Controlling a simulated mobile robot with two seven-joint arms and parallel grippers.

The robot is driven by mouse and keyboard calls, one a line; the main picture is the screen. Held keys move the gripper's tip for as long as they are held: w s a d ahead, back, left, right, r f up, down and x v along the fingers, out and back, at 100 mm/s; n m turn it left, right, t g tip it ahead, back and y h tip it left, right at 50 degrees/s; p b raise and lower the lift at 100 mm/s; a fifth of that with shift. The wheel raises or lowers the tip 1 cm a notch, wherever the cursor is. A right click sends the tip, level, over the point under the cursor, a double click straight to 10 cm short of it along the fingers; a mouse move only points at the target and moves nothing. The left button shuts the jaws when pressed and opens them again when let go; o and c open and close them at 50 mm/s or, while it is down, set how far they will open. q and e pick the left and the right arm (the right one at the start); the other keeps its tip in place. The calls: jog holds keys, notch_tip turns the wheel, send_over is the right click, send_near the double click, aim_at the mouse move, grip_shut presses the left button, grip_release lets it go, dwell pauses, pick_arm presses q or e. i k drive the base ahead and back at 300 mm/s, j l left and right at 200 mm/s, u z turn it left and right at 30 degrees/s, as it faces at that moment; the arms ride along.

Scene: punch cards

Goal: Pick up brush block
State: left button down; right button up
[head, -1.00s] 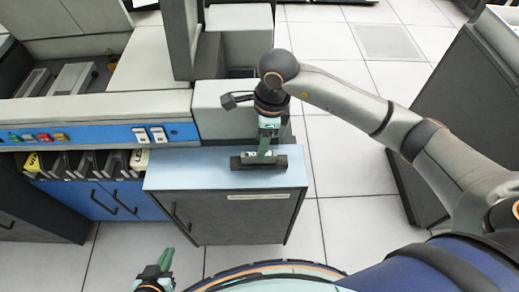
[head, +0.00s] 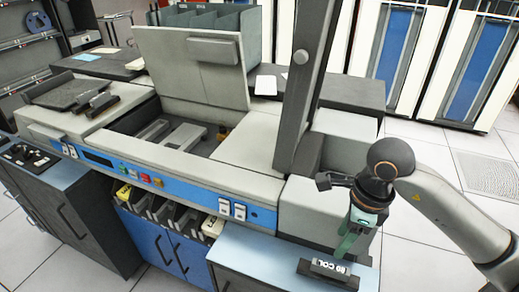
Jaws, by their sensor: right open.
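A dark block with a white "80 COL" label (head: 328,271), which looks like the brush block, lies on the pale blue top of a low cabinet (head: 255,253) at the bottom of the head view. My right gripper (head: 344,246) points down with open green fingers at the block's back edge. I cannot tell whether the fingers touch the block or stand around it. My left gripper is out of view.
A large punch-card machine (head: 160,138) with a blue control strip and raised lid stands left of the cabinet. Card pockets (head: 165,211) sit below the strip. A dark upright post (head: 312,85) rises behind the cabinet. Tiled floor is clear at right.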

aim_at(102, 103)
jog(key=u, duration=1.2)
